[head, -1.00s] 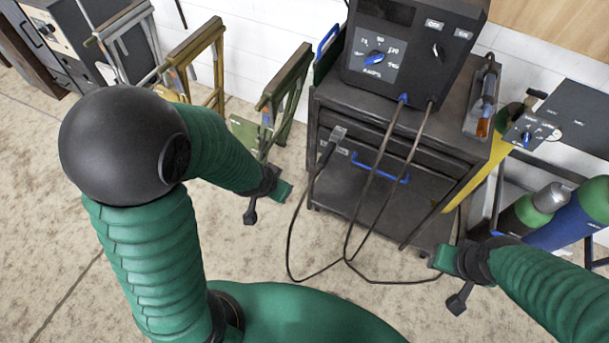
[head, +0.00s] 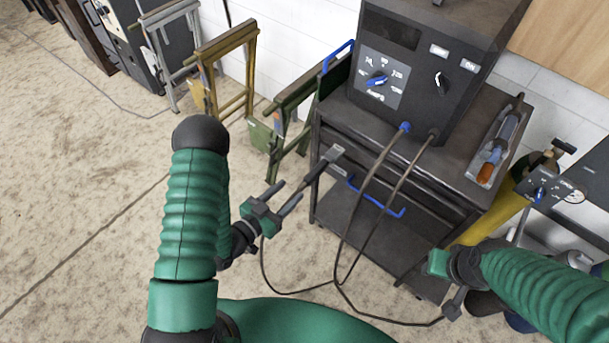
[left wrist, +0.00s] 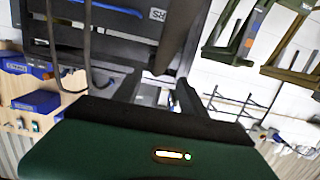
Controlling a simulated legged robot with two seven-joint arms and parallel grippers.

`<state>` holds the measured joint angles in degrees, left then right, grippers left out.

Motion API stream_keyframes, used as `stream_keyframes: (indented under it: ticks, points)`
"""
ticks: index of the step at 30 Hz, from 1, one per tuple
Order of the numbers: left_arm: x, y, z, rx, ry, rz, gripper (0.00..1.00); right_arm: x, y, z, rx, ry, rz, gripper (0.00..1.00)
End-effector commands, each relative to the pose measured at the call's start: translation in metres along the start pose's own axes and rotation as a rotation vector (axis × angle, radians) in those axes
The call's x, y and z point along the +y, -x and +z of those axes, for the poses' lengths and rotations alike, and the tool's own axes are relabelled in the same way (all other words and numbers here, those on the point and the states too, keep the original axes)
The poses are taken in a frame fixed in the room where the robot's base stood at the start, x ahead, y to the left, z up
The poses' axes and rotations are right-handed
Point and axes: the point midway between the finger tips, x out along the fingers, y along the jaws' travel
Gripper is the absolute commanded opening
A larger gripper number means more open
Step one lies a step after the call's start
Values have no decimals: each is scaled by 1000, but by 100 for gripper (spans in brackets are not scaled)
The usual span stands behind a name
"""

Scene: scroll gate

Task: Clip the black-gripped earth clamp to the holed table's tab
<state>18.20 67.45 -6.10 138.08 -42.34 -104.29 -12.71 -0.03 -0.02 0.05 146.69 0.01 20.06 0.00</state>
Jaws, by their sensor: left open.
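A clamp with a grey jaw and a dark grip (head: 319,169), apparently the earth clamp, hangs at the cart's front left edge with a cable at its lower end. My left gripper (head: 291,191) is open, its two dark fingers pointing up at the clamp's lower end. I see no clear contact. In the left wrist view, a dark blurred bar (left wrist: 180,40), perhaps the clamp's grip, stands ahead of the open left fingers (left wrist: 157,92). My right gripper (head: 446,283) is at the cart's lower right; its opening is unclear. I cannot identify the holed table or its tab.
The dark cart (head: 375,220) carries a welding machine (head: 415,90). Cables loop from it near the floor. Folded stands (head: 230,75) lean along the wall. A yellow cylinder (head: 492,216) stands right of the cart. The floor at left (head: 70,190) is clear.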

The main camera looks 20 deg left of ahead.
Motion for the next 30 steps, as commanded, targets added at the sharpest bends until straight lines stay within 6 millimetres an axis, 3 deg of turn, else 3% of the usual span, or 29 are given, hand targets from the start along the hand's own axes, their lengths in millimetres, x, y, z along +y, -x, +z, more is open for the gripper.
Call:
stream_keyframes:
  ticks: [6, 13, 18, 25, 30]
  points:
    - [3, -54, -2, 3, -2, 4, 49, 0, 5, -1, 0, -2, 0, 36]
    - [-2, -98, 0, 1, 3, 3, 49, 0, 6, -2, 0, -1, 0, 36]
    - [-1, -111, 0, 0, 3, 2, 49, 0, 7, -2, 0, -1, 0, 36]
    - [2, -113, 0, -1, 1, 2, 49, 0, 7, -2, 0, -1, 0, 36]
    - [0, -113, 0, -1, 2, 2, 28, 0, 7, -2, 0, -1, 0, 36]
